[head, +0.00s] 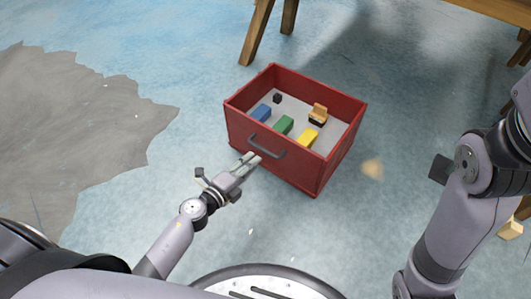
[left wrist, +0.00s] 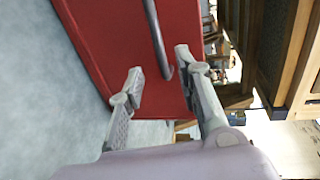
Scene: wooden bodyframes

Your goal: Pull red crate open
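The red crate (head: 318,178) sits on the floor ahead, open at the top, with a dark bar handle (head: 266,147) on its near face. Inside lie a blue block (head: 261,113), a green block (head: 283,125), a yellow block (head: 307,138), a small wooden piece (head: 318,112) and a small black cube (head: 277,98). My left gripper (head: 250,160) is at the near face, close to the handle's left end. In the left wrist view its fingers (left wrist: 160,72) are spread, with the red face (left wrist: 105,40) and handle (left wrist: 157,35) just beyond. I cannot tell whether they touch. My right gripper is not in view.
Wooden legs (head: 257,32) stand behind the crate, and a wooden tabletop (head: 500,10) is at the upper right. A small pale block (head: 510,229) lies at the right edge. The blue-grey floor is clear left of the crate.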

